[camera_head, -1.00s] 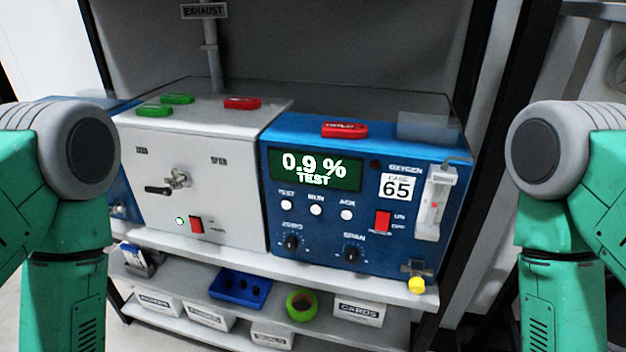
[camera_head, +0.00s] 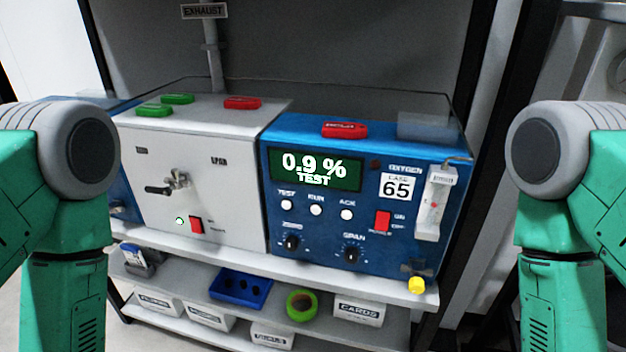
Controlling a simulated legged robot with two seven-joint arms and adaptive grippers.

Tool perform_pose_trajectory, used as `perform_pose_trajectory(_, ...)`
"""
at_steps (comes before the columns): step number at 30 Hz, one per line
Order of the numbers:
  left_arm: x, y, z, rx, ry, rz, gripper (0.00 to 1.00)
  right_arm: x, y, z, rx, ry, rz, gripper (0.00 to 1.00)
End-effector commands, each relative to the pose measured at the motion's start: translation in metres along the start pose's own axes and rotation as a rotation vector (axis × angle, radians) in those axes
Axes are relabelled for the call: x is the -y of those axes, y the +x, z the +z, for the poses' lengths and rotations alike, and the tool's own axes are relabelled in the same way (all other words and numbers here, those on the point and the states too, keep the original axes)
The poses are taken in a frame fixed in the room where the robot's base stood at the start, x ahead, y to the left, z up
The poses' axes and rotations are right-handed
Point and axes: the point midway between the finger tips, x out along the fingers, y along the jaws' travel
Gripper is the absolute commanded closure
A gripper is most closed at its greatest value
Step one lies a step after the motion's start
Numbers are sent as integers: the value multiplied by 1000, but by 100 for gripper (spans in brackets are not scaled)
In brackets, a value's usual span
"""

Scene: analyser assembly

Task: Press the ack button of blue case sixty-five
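The blue case (camera_head: 330,235) labelled 65 (camera_head: 396,187) stands on the shelf, right of a white case. Its green display (camera_head: 315,170) reads "0.9 %" and "TEST". Below the display are three white round buttons: test (camera_head: 286,205), run (camera_head: 316,210) and ack (camera_head: 347,214). The ack button is the rightmost of the three and nothing covers it. A red power switch (camera_head: 382,221) sits to its right, and zero and span (camera_head: 352,254) knobs sit below. My green arms show at the left and right edges, but neither gripper is in view.
The white case (camera_head: 190,190) has a valve handle (camera_head: 172,184), a red switch and a lit green light. Red and green tags lie on the case tops. A flow tube (camera_head: 434,204) and yellow knob (camera_head: 416,285) are at the blue case's right. The lower shelf holds a blue tray (camera_head: 240,302) and green tape (camera_head: 300,304).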

Motion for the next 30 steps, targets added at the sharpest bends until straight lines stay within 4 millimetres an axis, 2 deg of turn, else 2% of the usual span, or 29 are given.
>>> perform_pose_trajectory(2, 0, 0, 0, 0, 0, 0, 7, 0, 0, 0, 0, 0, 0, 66)
perform_pose_trajectory(3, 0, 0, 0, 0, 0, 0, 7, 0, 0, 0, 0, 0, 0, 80)
perform_pose_trajectory(5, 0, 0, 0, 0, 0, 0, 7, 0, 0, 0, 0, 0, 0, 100)
perform_pose_trajectory(30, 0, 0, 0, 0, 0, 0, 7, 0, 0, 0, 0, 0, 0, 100)
